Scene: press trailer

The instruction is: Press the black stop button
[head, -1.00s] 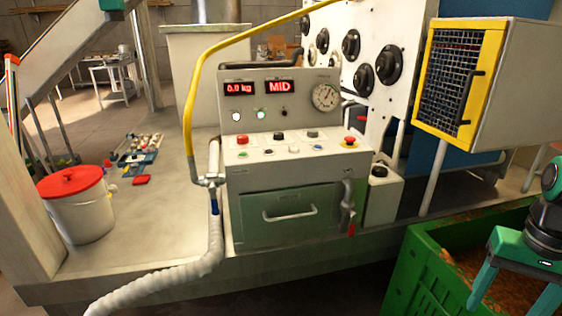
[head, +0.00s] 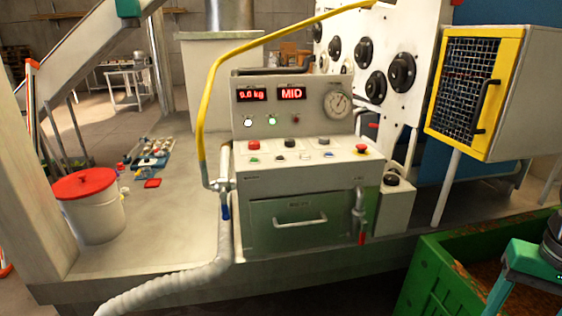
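The control panel (head: 300,172) on the machine's front carries several small buttons. A black button (head: 290,142) sits in the back row, between a red button (head: 254,145) and a grey one (head: 325,141). Another round black button or knob (head: 392,179) tops a low white box right of the panel; labels are too small to read. My gripper (head: 530,264), green with a dark wrist, is at the lower right edge, far from the panel. Its left finger points down; the other side is cut off. It was spread wide a second ago and looks open and empty.
A red mushroom button on yellow (head: 361,149) is at the panel's right end. A yellow pipe (head: 207,105) arches over the panel. A green crate (head: 432,278) stands below my gripper. A mesh-fronted cabinet (head: 468,80) juts out at right. A lidded bucket (head: 92,212) stands left.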

